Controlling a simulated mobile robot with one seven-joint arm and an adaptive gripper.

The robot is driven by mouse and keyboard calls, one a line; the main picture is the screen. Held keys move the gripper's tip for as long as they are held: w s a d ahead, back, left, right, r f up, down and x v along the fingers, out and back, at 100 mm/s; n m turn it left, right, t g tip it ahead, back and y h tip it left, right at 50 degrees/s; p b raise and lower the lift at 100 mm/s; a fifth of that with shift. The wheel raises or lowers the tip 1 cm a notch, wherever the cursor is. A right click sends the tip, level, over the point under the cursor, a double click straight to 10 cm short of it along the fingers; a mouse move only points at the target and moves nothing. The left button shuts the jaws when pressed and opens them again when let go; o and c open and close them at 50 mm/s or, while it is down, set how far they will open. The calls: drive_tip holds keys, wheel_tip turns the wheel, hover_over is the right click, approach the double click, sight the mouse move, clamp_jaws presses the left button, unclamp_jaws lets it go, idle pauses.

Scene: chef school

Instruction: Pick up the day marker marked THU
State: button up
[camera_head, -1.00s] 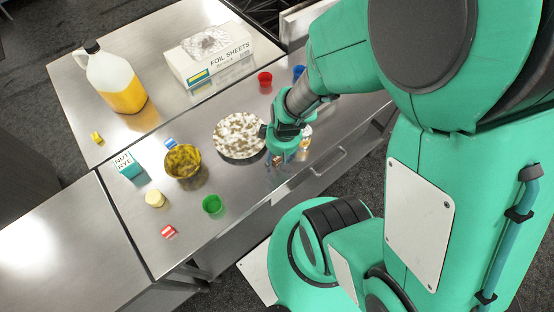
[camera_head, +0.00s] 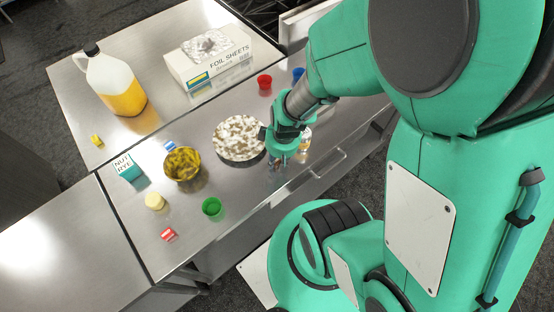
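Several small coloured blocks lie on the steel tables and could be day markers: a red-and-white one (camera_head: 169,235) at the front left, a blue-and-white one (camera_head: 170,144) behind the speckled bowl, and a yellow one (camera_head: 97,140) at the far left. Their lettering is too small to read, so I cannot tell which is marked THU. My gripper (camera_head: 278,161) points down over the near edge of the table, just right of the speckled plate. Its fingers are small and partly hidden, and I cannot tell whether they hold anything. A small orange-and-white item (camera_head: 305,141) shows just behind it.
The speckled plate (camera_head: 239,137), speckled bowl (camera_head: 182,163), green cup (camera_head: 212,207), pale yellow round item (camera_head: 155,201) and NUT RYE box (camera_head: 128,167) share the table. Red (camera_head: 264,81) and blue (camera_head: 298,73) cups, a foil box (camera_head: 212,65) and a jug (camera_head: 116,84) stand farther back.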

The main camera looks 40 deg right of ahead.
sight(277, 161)
wheel_tip(277, 161, up, 10)
drive_tip(key=p, duration=0.1)
drive_tip(key=shift+p, duration=0.35)
drive_tip(key=shift+f, duration=0.1)
idle(0.6)
